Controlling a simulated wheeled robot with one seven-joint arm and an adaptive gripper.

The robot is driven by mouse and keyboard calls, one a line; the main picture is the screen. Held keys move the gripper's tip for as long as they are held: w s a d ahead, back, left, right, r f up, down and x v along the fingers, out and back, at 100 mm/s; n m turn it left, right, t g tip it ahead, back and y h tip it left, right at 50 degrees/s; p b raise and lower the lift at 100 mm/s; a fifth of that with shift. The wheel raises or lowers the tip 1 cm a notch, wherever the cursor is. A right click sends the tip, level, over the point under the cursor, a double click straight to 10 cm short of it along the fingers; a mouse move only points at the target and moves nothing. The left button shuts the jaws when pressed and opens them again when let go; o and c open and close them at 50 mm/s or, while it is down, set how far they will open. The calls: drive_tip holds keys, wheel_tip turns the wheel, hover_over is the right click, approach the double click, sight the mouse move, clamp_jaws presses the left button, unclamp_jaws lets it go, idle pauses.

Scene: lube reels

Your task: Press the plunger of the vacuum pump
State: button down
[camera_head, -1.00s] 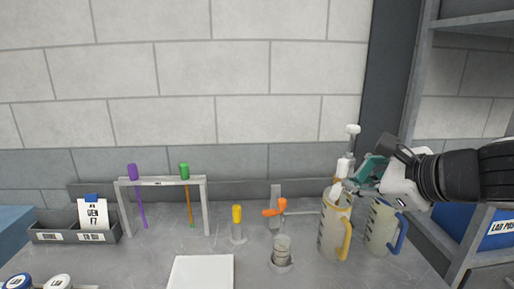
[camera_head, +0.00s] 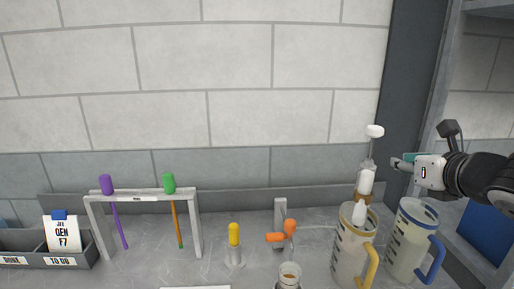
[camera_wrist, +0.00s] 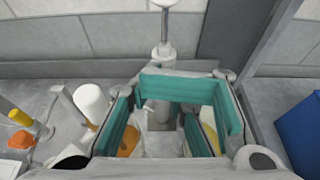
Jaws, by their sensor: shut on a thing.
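The vacuum pump (camera_head: 366,181) stands upright at the right, behind the beige jug, with an amber band on its body. Its white plunger knob (camera_head: 374,131) sits raised on a thin rod above the body. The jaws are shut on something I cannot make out.
A beige jug with a yellow handle (camera_head: 350,252) and a jug with a blue handle (camera_head: 408,246) stand below my gripper. A rack (camera_head: 145,192) holds purple- and green-handled tools. A shelf post is at right.

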sight(374, 137)
drive_tip(key=b+x, duration=0.1)
drive_tip(key=x, duration=0.9)
drive_tip(key=shift+b, duration=0.3)
wheel_tip(374, 137, up, 3)
drive_tip(key=shift+r+p, duration=0.15)
drive_tip(key=shift+p, duration=0.65)
drive_tip(key=shift+s, duration=0.1)
